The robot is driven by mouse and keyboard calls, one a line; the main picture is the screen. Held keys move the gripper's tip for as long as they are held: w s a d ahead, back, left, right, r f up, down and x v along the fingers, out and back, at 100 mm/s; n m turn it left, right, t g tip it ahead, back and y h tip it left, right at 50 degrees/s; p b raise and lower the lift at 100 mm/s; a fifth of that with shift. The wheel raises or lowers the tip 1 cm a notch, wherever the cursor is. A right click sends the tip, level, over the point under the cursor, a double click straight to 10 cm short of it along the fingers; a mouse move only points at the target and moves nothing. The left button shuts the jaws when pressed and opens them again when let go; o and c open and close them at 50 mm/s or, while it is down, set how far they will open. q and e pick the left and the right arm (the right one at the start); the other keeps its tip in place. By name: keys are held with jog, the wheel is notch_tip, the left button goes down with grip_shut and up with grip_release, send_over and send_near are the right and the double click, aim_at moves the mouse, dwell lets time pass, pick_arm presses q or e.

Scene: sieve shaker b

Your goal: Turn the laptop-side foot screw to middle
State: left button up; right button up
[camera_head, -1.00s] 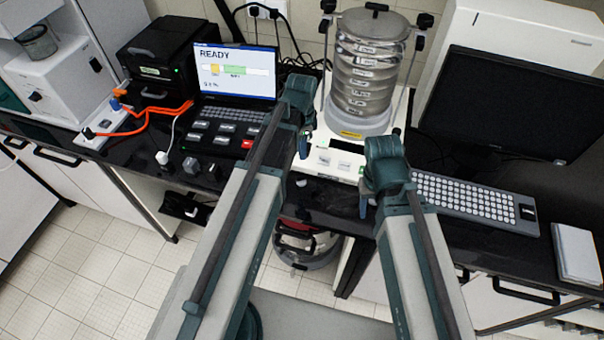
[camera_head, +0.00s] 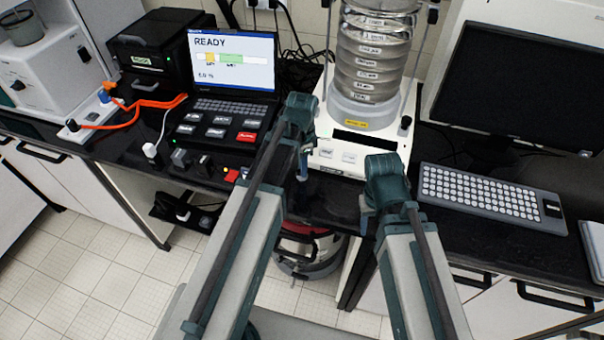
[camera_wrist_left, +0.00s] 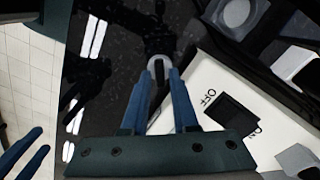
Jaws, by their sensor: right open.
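The sieve shaker (camera_head: 366,109) stands on its white base (camera_head: 335,160), right of the laptop (camera_head: 232,75). A round grey foot screw (camera_wrist_left: 158,65) with a dark slot-like middle shows in the left wrist view, beside the white panel marked OFF and ON. My left gripper (camera_wrist_left: 161,80) points at it; its two blue fingertips sit at either side of the screw's near edge. Whether they touch it is unclear. In the head view my left gripper (camera_head: 303,168) is at the base's laptop-side front corner and hides the screw there. My right gripper (camera_head: 364,222) hangs open and empty before the bench edge.
A black rocker switch (camera_wrist_left: 222,113) is on the white panel close to my left fingers. A keyboard (camera_head: 490,198) and monitor (camera_head: 530,90) stand at right. Small blocks (camera_head: 205,165) lie before the laptop. Orange cables (camera_head: 150,102) run at left.

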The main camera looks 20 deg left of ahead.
pick_arm(q)
jog(key=shift+f, duration=0.4)
grip_shut()
jog(key=shift+n, duration=0.4)
jog(key=n, duration=0.9)
jog(key=shift+n, duration=0.7)
